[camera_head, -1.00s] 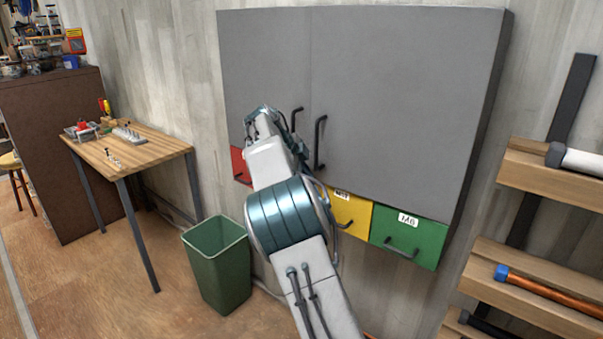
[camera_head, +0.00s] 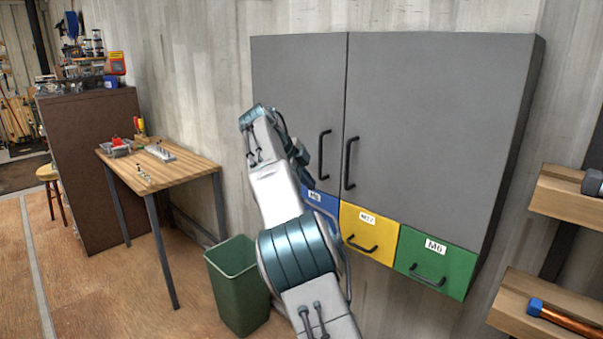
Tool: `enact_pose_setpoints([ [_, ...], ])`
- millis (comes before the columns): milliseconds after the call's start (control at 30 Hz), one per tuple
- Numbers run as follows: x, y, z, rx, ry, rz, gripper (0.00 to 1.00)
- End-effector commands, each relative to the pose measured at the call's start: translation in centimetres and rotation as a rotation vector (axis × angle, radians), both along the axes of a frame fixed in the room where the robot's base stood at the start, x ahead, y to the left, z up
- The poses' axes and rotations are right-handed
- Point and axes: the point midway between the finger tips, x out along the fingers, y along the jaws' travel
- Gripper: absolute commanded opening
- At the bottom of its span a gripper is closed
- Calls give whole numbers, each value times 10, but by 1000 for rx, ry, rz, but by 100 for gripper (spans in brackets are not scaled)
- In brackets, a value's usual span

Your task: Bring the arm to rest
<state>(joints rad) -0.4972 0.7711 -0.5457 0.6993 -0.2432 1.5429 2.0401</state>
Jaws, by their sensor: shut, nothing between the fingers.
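My arm rises from the bottom of the picture, bent, in front of the grey wall cabinet (camera_head: 440,110). My gripper (camera_head: 303,172) is a small dark shape at the far end of the arm, partly hidden by the wrist. It is shut and holds nothing. It appears just in front of the left cabinet door, left of the door handles; whether it touches the door cannot be told.
Both cabinet doors are closed. Below them are blue (camera_head: 319,200), yellow (camera_head: 369,232) and green (camera_head: 435,262) drawers. A green bin (camera_head: 238,285) stands below. A wooden table (camera_head: 185,172) is left; racks with rods (camera_head: 565,318) are right.

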Motion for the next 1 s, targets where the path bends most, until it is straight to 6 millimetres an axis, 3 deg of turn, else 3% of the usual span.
enact_pose_setpoints([
  [333, -1, 13, 22, 1, 4, 2, 0],
  [433, -5, 3, 26, 14, 27, 23, 0],
  [533, -16, -19, 31, 43, 81, 82, 0],
  [800, -74, -79, 34, 148, 255, 402, 0],
  [1000, -132, -99, 27, 189, 332, 686, 0],
])
